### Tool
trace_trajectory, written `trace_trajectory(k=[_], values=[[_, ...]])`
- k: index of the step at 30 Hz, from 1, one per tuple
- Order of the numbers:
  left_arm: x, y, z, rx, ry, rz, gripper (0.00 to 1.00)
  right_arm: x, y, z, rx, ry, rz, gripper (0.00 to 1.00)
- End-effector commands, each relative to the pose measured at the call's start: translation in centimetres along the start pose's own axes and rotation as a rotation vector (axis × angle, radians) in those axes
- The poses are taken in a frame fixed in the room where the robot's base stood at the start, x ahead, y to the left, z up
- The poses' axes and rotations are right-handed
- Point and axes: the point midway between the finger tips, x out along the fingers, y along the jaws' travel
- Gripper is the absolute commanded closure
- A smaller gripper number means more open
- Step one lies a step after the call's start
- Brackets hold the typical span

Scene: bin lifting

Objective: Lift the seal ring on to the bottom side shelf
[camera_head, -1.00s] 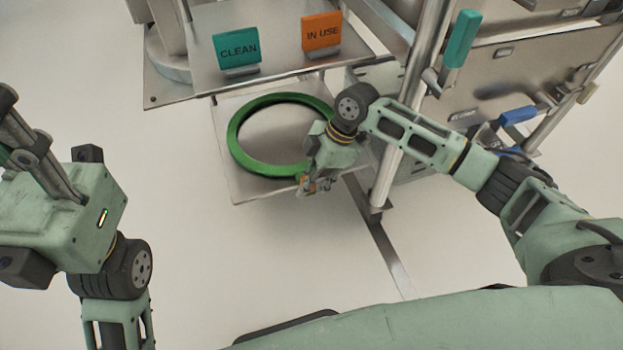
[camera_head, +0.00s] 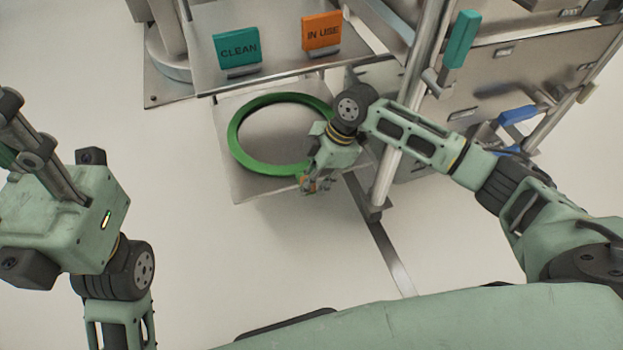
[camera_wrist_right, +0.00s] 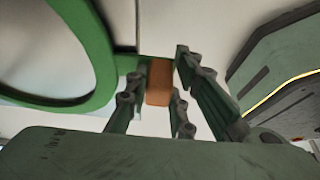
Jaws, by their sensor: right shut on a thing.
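The green seal ring (camera_head: 238,155) lies flat on or just above the grey bottom side shelf (camera_head: 246,188) in the head view; I cannot tell if they touch. Its left and front rim show clearly; my right wrist covers part of its right side. My right gripper (camera_head: 308,186) is at the ring's front right edge. In the right wrist view the ring (camera_wrist_right: 100,70) is at the left, and its edge runs to the fingers of my right gripper (camera_wrist_right: 157,82), shut on it. An orange block shows between the fingers.
An upper shelf above the ring carries a teal CLEAN sign (camera_head: 237,50) and an orange IN USE sign (camera_head: 321,32). A metal post (camera_head: 398,145) stands close right of my right wrist. A floor rail (camera_head: 388,255) runs forward. The floor left of the shelf is clear.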

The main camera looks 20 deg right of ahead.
Motion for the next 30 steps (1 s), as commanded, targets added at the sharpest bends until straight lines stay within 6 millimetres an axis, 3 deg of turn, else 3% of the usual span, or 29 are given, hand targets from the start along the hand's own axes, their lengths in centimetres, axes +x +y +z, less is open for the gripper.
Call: trace_trajectory(k=[8,9,16,26,30], values=[[0.0,0.0,0.0,0.0,0.001,0.0,0.6,0.0,0.0,0.0,0.0,0.001,0.001,1.0],[0.0,0.0,0.0,0.0,0.0,0.0,0.6,0.0,0.0,0.0,0.0,0.001,0.001,0.78],[-0.1,0.0,0.0,0.0,-0.002,-0.001,0.6,0.0,0.0,0.0,0.0,0.001,0.001,0.58],[-0.1,-0.1,-0.1,0.002,-0.002,0.0,0.6,-0.1,0.0,0.0,0.001,0.0,0.0,0.57],[-0.1,-0.1,-0.1,0.001,-0.001,0.0,0.6,-1.5,0.1,-0.6,-0.001,0.001,0.003,0.57]])
